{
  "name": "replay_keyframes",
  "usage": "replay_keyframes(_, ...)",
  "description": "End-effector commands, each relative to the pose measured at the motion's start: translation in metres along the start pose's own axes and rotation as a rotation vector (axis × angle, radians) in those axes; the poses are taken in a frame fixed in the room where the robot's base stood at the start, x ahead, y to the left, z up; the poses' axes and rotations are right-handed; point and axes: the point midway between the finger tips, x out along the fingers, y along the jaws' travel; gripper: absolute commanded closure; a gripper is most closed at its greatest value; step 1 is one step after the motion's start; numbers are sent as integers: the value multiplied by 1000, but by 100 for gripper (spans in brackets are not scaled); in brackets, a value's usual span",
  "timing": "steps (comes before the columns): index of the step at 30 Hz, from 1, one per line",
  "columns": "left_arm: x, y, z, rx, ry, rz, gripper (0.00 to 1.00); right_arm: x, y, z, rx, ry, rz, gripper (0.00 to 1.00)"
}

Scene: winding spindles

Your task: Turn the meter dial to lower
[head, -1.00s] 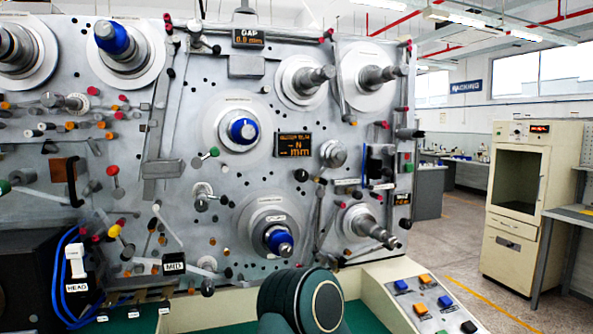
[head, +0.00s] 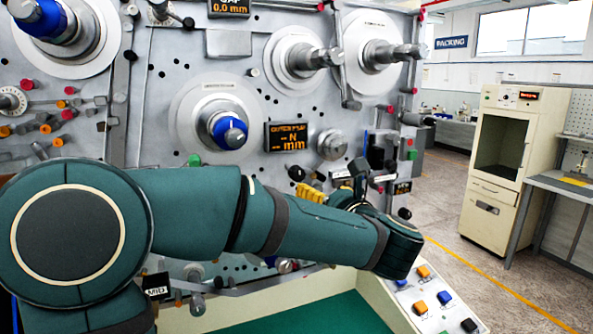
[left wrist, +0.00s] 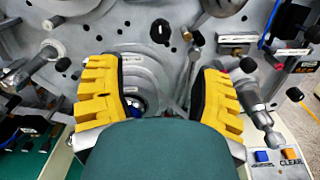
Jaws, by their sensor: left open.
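A round grey metal dial (head: 332,144) sits on the panel just right of a small orange-lit meter display (head: 288,136). I cannot tell for sure that it is the meter dial. Its lower edge seems to show at the top of the left wrist view (left wrist: 224,6). My left gripper (head: 312,193) has yellow fingers and is below the dial, apart from it. In the left wrist view the gripper (left wrist: 158,92) is open, its fingers spread in front of the panel, with nothing between them. A blue-centred hub (left wrist: 136,106) lies behind it. My right gripper is not in view.
The panel is crowded with spindles, including a blue-capped spindle (head: 229,130) and a projecting spindle (left wrist: 262,125), plus pins and knobs. A button console (head: 432,300) stands at lower right. A cream cabinet (head: 497,160) stands farther right, with open floor between.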

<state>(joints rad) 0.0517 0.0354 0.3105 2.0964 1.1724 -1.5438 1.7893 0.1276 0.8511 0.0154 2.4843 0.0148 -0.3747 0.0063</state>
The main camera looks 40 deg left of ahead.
Motion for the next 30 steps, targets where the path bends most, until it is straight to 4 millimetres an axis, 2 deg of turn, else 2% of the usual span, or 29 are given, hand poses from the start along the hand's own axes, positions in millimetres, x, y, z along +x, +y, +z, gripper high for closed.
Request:
replay_keyframes(12,80,0,0,6,1,2,34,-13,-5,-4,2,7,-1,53)
replay_keyframes(18,110,0,0,6,0,0,34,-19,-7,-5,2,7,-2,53)
replay_keyframes(24,125,-1,0,6,-1,-2,34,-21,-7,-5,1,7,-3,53)
replay_keyframes(30,127,-1,-1,6,-1,-3,34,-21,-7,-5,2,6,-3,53)
